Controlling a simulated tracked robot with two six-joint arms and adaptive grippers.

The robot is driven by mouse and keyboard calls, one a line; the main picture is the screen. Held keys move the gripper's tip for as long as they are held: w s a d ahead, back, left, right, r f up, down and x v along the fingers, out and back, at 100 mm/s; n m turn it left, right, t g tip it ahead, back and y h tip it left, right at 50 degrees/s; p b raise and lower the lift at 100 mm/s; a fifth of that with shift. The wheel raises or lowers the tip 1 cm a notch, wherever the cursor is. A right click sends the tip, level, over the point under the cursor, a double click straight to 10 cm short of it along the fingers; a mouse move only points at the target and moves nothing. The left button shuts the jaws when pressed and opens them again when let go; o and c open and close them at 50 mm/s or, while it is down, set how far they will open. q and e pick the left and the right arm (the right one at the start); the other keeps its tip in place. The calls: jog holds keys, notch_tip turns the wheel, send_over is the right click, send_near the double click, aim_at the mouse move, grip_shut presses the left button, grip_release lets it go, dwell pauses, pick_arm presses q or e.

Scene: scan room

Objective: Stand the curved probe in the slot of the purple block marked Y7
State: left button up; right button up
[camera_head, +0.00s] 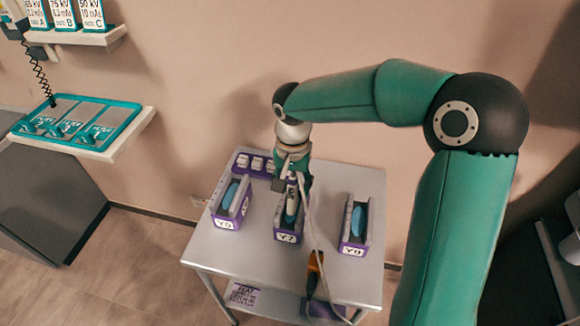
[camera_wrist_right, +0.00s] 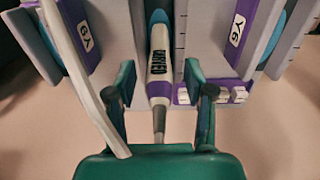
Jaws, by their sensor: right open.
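The curved probe (camera_head: 291,198), white with a purple band and a dark printed label, is upright at the middle purple block marked Y7 (camera_head: 287,237). Its lower end appears to be inside the slot, between the block's walls. The probe also shows in the right wrist view (camera_wrist_right: 160,75), its grey tail toward my palm. My right gripper (camera_head: 291,180) is open above the block, its two fingers (camera_wrist_right: 162,95) on either side of the probe with visible gaps. The probe's tip is hidden in the slot. My left gripper is not in view.
A purple rack with white pieces (camera_head: 254,164) is behind. A pale cable (camera_head: 308,215) runs forward past an orange object (camera_head: 314,272). A wall shelf (camera_head: 110,152) is left.

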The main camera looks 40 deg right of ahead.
notch_tip(320, 180, up, 11)
jog(key=shift+f, duration=0.1)
dwell(0.7)
